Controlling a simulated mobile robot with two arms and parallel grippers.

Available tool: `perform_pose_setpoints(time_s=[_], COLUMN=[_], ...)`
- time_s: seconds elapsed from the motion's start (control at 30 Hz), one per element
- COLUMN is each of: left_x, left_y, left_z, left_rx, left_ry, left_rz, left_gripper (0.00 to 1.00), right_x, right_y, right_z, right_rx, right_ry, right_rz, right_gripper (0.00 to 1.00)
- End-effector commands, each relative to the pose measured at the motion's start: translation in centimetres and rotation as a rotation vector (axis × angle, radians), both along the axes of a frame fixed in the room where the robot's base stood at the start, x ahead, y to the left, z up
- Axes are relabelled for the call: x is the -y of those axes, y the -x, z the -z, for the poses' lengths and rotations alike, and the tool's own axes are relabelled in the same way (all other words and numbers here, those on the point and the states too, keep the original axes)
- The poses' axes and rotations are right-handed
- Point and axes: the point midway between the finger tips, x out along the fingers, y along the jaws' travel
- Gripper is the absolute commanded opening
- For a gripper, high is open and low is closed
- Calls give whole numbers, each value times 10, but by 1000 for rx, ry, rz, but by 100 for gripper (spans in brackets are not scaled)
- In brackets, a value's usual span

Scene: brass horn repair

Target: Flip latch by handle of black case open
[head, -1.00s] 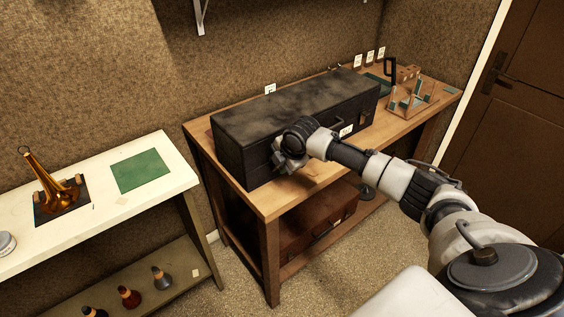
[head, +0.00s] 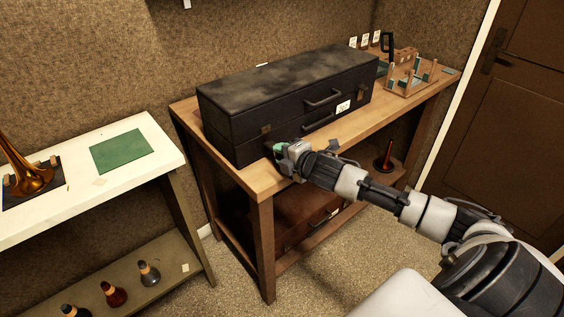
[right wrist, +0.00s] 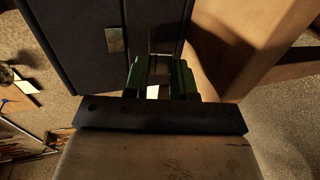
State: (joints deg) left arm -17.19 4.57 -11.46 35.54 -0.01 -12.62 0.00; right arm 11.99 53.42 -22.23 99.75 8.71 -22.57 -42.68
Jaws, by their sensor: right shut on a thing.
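The black case (head: 285,88) lies on the wooden bench, its lid down. A dark handle (head: 322,98) is on its front, with a second handle (head: 318,122) below. A small brass-coloured latch plate (head: 266,129) is at the front left and another latch (head: 361,90) at the right. My right gripper (head: 278,150) is low at the case's left front, just below the left plate. In the right wrist view the plate (right wrist: 116,39) sits beside the green-padded fingers (right wrist: 161,76), which are shut on a narrow metal part, seemingly the latch's lever, mostly hidden. My left gripper is out of view.
The wooden bench (head: 258,182) has a narrow bare front edge below the case. A wooden rack (head: 412,78) stands at its right. A brown case (head: 308,215) is on the shelf below. A white table (head: 90,208) with a green mat (head: 122,151) is at left.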

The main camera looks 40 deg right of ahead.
Motion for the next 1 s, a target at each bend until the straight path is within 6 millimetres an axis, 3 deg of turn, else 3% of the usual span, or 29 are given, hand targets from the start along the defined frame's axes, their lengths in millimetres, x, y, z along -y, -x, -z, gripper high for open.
perform_pose_setpoints(time_s=[0.03,0.23,0.8,0.83,0.93,1.0], left_x=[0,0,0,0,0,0], left_y=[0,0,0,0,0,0], left_z=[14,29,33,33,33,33], left_rx=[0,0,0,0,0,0], left_ry=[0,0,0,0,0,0], left_rz=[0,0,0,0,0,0], left_gripper=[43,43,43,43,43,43], right_x=[-1,0,-1,-1,-1,-1], right_y=[1,1,1,1,1,1], right_z=[12,13,14,14,14,13], right_rx=[19,87,110,109,109,112], right_ry=[-5,-9,-10,-11,-11,-11], right_rz=[0,1,1,1,1,1], right_gripper=[2,2,2,28,44,45])
